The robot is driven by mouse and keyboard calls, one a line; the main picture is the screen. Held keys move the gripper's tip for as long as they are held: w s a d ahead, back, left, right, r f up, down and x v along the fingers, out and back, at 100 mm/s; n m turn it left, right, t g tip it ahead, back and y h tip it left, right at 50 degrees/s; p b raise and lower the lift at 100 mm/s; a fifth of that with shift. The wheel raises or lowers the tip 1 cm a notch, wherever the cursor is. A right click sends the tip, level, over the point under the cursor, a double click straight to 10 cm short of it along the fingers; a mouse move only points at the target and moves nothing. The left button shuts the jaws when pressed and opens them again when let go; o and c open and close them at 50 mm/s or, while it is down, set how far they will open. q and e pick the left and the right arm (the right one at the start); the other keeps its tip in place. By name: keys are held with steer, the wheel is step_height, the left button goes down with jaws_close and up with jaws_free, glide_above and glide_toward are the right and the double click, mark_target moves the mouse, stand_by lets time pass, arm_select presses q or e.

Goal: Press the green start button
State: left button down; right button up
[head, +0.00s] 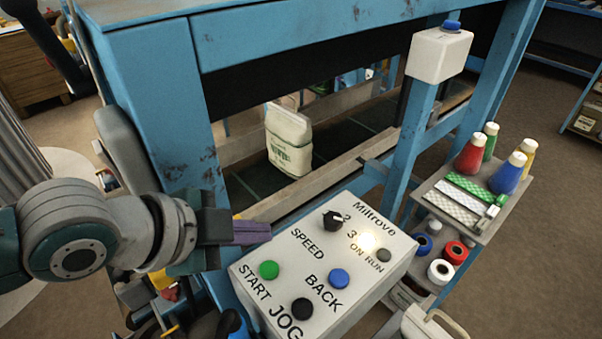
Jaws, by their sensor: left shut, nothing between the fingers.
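The green start button (268,270) sits on the left side of a white control box (345,225), above the word START. My left gripper (268,232) is shut and empty. In the picture its fingertips are just above the green button, near the box's left edge, and do not appear to touch the button. The box also carries a blue BACK button (339,278), a black JOG button (302,308) and a black speed knob (333,220). A lamp (367,241) marked ON glows, and the RUN lamp (384,256) is dark. My right gripper is not in view.
A blue machine frame (160,100) stands behind the box, with a white sack (288,140) upright on its dark belt (345,137). A grey shelf (455,205) with cone-shaped bottles and spools is at the right. A blue-topped white box (440,54) hangs on a post.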

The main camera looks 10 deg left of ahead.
mark_target(262, 272)
arm_select(q)
step_height(262, 272, down, 6)
steer(key=b, duration=0.4)
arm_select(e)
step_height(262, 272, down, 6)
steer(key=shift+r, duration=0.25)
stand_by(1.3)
arm_select(q)
steer(key=shift+f+b, duration=0.35)
steer(key=shift+b, duration=0.15)
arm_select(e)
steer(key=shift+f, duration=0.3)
